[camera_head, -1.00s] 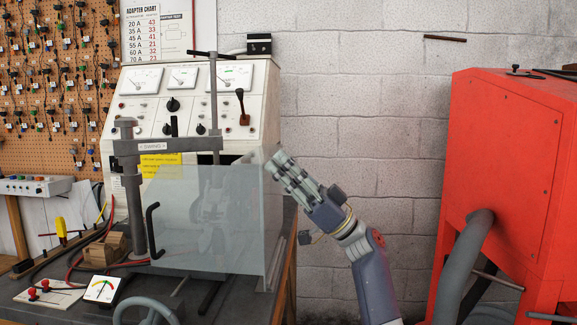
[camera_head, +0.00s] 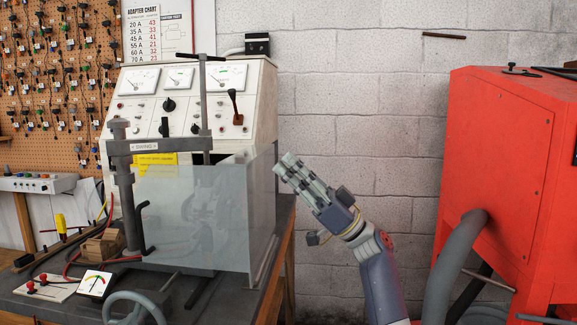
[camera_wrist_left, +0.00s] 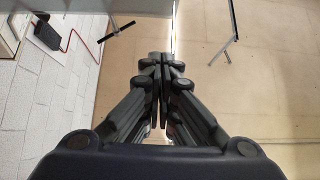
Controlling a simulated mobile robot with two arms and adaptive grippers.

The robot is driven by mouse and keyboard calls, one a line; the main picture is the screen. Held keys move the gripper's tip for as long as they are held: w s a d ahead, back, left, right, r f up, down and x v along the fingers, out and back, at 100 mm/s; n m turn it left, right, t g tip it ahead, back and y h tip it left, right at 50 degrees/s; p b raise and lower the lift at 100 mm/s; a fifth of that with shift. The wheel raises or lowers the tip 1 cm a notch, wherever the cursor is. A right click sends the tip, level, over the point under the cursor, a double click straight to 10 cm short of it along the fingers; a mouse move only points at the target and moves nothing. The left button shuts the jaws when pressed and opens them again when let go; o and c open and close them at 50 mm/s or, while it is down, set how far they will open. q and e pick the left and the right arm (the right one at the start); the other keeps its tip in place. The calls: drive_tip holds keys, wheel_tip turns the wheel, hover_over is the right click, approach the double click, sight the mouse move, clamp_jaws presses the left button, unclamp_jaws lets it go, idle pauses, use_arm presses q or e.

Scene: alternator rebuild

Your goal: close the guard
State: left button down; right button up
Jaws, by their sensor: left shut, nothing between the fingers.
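The guard (camera_head: 212,235) is a clear, frosted panel with a black handle (camera_head: 143,228) at its left edge, standing in front of the test bench below a grey clamp post. A right side panel (camera_head: 264,195) shows too. A dim grey shape shows through it; its details are blurred. I cannot tell whether the guard is fully shut. My left gripper (camera_head: 282,168) is just right of the guard's upper right corner, fingers together and empty, apart from the panel in the picture. In the left wrist view its fingertips (camera_wrist_left: 160,62) meet. My right gripper is not in view.
The test bench (camera_head: 252,120) with dials and a lever stands behind the guard. A gauge (camera_head: 94,283), a wooden block and cables lie on the dark table at left. A red cabinet (camera_head: 500,170) with a grey hose (camera_head: 457,260) stands at right.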

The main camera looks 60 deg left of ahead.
use_arm(q)
drive_tip(key=v, duration=0.9)
drive_tip(key=shift+a+f, duration=0.15)
drive_tip(key=shift+f, duration=0.15)
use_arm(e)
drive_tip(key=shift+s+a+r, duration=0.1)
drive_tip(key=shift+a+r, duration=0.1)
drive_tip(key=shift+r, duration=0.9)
use_arm(q)
drive_tip(key=shift+s, duration=0.1)
